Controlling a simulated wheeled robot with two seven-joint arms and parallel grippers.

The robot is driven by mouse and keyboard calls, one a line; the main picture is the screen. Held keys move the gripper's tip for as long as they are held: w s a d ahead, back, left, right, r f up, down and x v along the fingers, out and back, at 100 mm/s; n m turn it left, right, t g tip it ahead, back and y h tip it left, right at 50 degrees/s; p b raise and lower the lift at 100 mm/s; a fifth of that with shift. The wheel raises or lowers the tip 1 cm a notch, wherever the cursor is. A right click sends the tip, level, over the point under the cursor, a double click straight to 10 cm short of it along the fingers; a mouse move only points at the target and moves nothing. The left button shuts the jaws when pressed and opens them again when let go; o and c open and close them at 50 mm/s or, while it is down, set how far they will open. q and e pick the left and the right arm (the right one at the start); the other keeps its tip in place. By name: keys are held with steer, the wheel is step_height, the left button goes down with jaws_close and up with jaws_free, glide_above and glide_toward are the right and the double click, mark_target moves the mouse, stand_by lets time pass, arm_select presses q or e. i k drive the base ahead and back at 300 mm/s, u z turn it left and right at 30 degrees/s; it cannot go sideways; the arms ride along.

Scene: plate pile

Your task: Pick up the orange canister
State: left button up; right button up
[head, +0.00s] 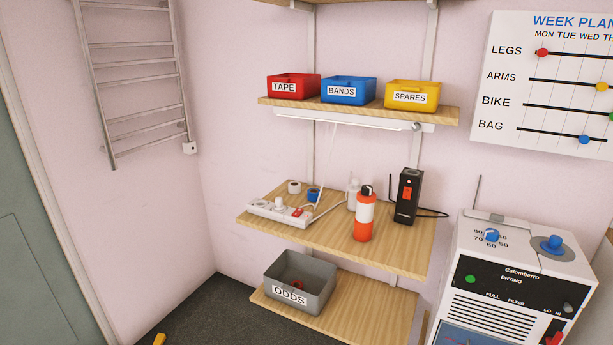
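The orange canister (364,228) stands upright on the middle wooden shelf (400,254), near its front edge.
A black device (407,197) stands right of the canister; a power strip (274,213) and tape rolls (294,187) lie left. The upper shelf (446,113) holds labelled bins. Below are a grey ODDS bin (318,294) and, at right, a white machine (517,275).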

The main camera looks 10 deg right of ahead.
mark_target(363, 223)
steer(key=u, duration=0.2)
steer(key=i, duration=0.9)
steer(key=z, duration=0.85)
steer(key=i, duration=0.65)
steer(key=z, duration=0.6)
